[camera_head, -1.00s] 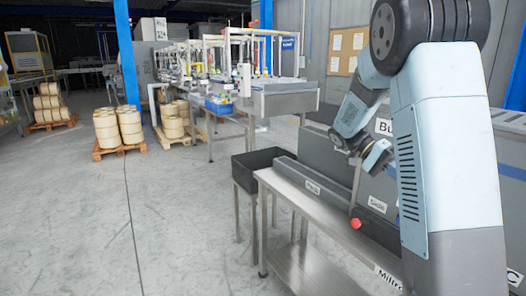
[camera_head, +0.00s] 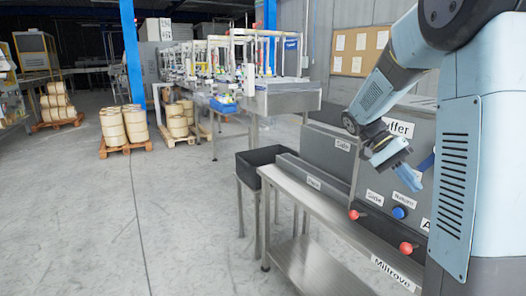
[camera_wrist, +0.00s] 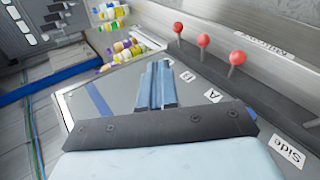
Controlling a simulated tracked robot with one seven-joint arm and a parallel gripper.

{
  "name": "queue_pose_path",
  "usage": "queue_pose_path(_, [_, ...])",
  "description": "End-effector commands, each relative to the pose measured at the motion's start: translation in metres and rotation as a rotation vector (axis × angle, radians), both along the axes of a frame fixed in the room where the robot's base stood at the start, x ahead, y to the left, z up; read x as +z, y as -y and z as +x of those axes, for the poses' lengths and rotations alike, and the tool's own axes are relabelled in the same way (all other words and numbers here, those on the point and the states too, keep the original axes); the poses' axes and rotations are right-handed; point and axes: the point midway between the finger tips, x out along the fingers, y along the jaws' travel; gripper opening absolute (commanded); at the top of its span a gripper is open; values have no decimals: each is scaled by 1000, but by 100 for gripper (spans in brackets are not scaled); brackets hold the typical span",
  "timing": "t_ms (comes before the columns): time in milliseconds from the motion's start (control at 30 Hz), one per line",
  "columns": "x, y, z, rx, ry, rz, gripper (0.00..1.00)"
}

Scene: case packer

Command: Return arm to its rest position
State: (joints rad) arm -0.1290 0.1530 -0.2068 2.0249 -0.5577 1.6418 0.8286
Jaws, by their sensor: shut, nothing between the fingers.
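My arm (camera_head: 462,165) stands at the right of the head view, with its forearm reaching down to the left. My gripper (camera_head: 412,180) hangs in front of the grey machine panel (camera_head: 385,165), above the red and blue knobs. In the wrist view its two blue fingers (camera_wrist: 156,86) lie together, with nothing between them. They show over a grey surface with labels "A" and "D". I cannot tell how far the fingers are from the panel.
A steel bench (camera_head: 320,205) runs below the panel. Red knobs (camera_head: 406,248) and a blue knob (camera_head: 398,213) stick out near my gripper. The wrist view shows red-topped levers (camera_wrist: 203,40) and coloured bottles (camera_wrist: 128,50). A black bin (camera_head: 262,160) stands left; the floor (camera_head: 180,215) there is open.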

Motion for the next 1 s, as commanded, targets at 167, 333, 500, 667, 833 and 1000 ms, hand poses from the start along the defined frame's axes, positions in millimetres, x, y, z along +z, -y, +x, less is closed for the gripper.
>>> queue_pose_path(167, [8, -13, -26, 84, 98, 158, 0])
queue_pose_path(333, [13, -30, -49, 188, 202, 299, 0])
queue_pose_path(500, [18, -48, -71, 302, 314, 416, 0])
queue_pose_path(667, [23, -66, -90, 418, 424, 505, 0])
queue_pose_path(833, [28, -86, -110, 548, 545, 572, 0])
queue_pose_path(1000, [32, -104, -129, 683, 667, 611, 0])
